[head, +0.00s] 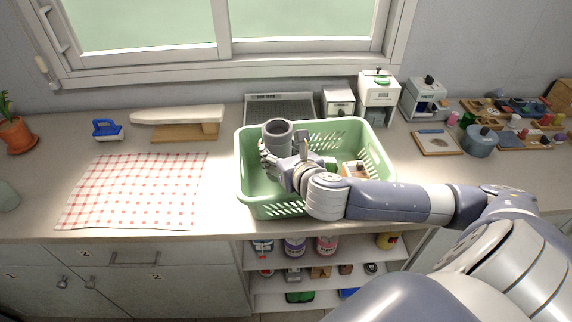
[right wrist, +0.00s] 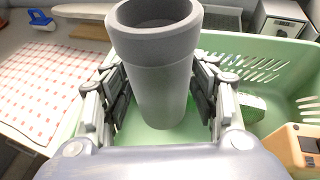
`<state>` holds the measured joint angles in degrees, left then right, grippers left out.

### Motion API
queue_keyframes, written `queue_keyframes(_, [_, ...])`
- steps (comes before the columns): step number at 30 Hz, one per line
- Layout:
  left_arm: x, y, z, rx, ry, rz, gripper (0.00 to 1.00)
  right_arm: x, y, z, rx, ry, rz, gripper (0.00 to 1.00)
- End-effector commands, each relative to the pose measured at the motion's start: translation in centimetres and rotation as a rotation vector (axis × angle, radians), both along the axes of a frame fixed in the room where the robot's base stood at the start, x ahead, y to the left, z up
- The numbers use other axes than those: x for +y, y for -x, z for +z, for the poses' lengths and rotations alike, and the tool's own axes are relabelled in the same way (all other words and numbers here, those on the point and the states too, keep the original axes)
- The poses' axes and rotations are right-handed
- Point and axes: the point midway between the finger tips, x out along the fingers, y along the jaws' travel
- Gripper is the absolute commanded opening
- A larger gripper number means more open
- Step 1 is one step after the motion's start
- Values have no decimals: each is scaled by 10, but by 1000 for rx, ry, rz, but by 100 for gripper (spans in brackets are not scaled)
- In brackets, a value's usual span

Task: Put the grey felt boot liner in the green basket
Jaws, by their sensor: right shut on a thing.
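The grey felt boot liner (head: 277,136) is an upright, open-topped grey tube. My right gripper (head: 281,165) is shut on it, with fingers on both its sides. In the right wrist view, the liner (right wrist: 160,75) stands between the fingers of the right gripper (right wrist: 163,100), over the green floor of the basket. The green basket (head: 262,208) stands on the counter, and the liner is within its outline, at its left part. I cannot tell whether the liner's lower end touches the basket floor. My left gripper is not in view.
The basket also holds a green item (right wrist: 251,106) and a tan wooden box (right wrist: 294,148) at the right. A checked cloth (head: 138,190) lies left of the basket. Shelves lie below the counter.

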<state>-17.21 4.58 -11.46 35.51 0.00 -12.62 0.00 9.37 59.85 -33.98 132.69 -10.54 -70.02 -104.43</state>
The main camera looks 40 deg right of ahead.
Motion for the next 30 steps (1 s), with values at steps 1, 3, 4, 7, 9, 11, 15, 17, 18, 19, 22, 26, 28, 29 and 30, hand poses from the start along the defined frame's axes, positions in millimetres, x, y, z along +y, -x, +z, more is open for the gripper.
queue_keyframes(1, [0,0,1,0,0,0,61,0,0,-5,-1,-1,0,28])
queue_keyframes(3, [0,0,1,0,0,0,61,-1,-1,-10,-1,0,-1,28])
queue_keyframes(4, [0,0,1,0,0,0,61,-1,-1,-13,-1,0,-1,28])
queue_keyframes(7, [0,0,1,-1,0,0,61,0,0,-28,2,-1,-1,28])
queue_keyframes(9, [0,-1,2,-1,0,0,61,0,0,-38,1,-1,-1,28])
queue_keyframes(11, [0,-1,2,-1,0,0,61,0,0,-44,-1,0,-1,28])
queue_keyframes(15, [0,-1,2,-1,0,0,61,0,-1,-48,-3,-1,1,28])
queue_keyframes(17, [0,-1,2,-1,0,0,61,0,-1,-47,-3,-1,1,28])
queue_keyframes(18, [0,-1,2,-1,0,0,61,0,-1,-47,-3,-1,1,28])
queue_keyframes(19, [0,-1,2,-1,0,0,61,0,-1,-47,-3,-1,1,28])
queue_keyframes(22, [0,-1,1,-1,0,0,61,0,-1,-49,-3,0,0,28])
queue_keyframes(26, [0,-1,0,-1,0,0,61,0,-1,-53,-3,0,0,28])
queue_keyframes(28, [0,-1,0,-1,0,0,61,0,-1,-55,-3,1,0,28])
queue_keyframes(29, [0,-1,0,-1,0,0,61,0,-1,-56,-3,1,0,28])
queue_keyframes(30, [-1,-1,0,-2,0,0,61,0,-1,-57,-3,1,0,28])
